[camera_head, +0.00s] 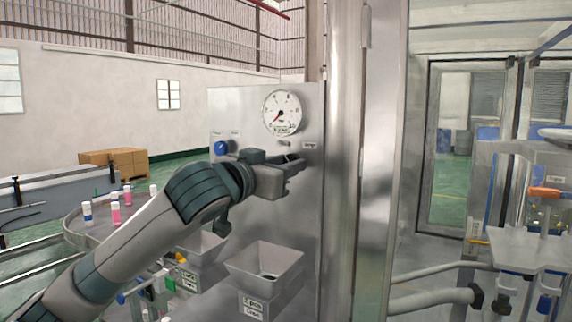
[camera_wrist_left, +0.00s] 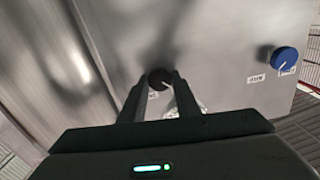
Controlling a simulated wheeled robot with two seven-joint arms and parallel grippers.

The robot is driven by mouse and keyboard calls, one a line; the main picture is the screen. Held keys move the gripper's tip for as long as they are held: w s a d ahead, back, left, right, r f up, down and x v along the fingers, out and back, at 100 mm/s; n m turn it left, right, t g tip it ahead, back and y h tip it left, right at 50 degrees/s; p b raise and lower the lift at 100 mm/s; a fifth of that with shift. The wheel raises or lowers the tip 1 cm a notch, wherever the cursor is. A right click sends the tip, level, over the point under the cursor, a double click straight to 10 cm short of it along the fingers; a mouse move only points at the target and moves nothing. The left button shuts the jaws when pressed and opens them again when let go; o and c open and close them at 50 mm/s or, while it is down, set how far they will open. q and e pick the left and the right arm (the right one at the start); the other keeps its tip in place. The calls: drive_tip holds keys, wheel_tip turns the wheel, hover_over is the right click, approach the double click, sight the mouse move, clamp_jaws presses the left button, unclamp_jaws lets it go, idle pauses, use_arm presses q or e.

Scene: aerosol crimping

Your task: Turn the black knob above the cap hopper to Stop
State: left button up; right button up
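The black knob (camera_wrist_left: 159,78) is on the metal panel (camera_wrist_left: 215,60), with a small white mark on its face. In the left wrist view it shows between the tips of my left gripper (camera_wrist_left: 160,88), whose fingers are apart. I cannot tell whether they touch the knob. In the head view my left gripper (camera_head: 295,164) is at the right part of the panel, below the round gauge (camera_head: 282,112), and the knob is not clear there. The label beside the knob is too small to read. My right gripper is not in view.
A blue knob (camera_head: 221,147) is left of my gripper on the same panel. Two hoppers stand below, the nearer one (camera_head: 267,262) clear of my arm. A metal post (camera_head: 342,150) rises right of the panel. Small bottles (camera_head: 115,212) stand on a round table at left.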

use_arm(q)
drive_tip(key=shift+m, duration=0.4)
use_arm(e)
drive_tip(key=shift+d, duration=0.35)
use_arm(q)
drive_tip(key=shift+f+m+p, duration=0.1)
drive_tip(key=shift+m+p, duration=1.2)
drive_tip(key=shift+m, duration=7.3)
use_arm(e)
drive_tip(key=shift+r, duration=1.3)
use_arm(q)
drive_tip(key=shift+d, duration=0.1)
drive_tip(key=o, duration=1.1)
drive_tip(key=shift+c, duration=0.2)
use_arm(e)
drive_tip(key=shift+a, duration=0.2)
